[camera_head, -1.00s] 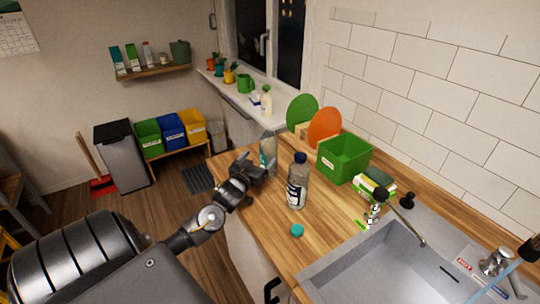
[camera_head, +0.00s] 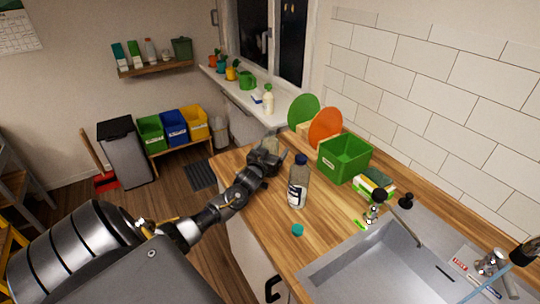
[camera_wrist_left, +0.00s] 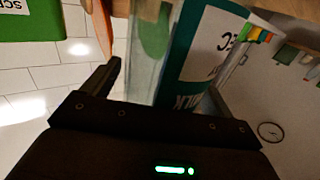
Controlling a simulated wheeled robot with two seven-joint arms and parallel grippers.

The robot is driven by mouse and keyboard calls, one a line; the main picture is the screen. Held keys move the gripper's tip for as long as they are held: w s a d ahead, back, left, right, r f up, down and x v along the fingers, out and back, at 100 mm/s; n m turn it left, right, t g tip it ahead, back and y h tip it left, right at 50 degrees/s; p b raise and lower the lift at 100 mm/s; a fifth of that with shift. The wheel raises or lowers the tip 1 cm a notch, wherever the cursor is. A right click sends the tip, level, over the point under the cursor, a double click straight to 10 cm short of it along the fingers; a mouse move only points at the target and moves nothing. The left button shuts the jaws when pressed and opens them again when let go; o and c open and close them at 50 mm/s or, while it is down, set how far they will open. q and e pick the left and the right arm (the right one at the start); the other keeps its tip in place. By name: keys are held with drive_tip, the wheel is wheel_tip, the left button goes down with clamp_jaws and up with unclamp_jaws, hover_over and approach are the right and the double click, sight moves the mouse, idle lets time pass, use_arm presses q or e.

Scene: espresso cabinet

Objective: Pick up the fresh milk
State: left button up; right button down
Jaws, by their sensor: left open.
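A pale container with a teal and white label stands at the left end of the wooden counter; I take it for the fresh milk (camera_head: 270,146). In the head view its lower part is hidden behind my left gripper (camera_head: 279,163). In the left wrist view, its label (camera_wrist_left: 205,55), with partly legible lettering, fills the space in front of the jaws. My left gripper (camera_wrist_left: 160,85) is open, with the container between or just ahead of its fingers; contact cannot be told. My right gripper is not in view.
A blue-capped bottle (camera_head: 298,184) stands close to the right of my left gripper. A teal cap (camera_head: 297,230) lies nearer the sink (camera_head: 385,265). A green bin (camera_head: 343,158), and green (camera_head: 303,110) and orange (camera_head: 325,126) discs, stand along the wall.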

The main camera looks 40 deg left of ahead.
sight(272, 142)
use_arm(q)
drive_tip(key=c, duration=1.4)
drive_tip(key=shift+r, duration=0.1)
wheel_tip(272, 142, up, 3)
drive_tip(key=shift+s+r+b, duration=0.1)
drive_tip(key=shift+b, duration=0.9)
drive_tip(key=s+d+r+b, duration=0.3)
drive_tip(key=s+r, duration=0.6)
drive_tip(key=s, duration=0.4)
drive_tip(key=shift+d+r, duration=0.4)
drive_tip(key=shift+d, duration=0.2)
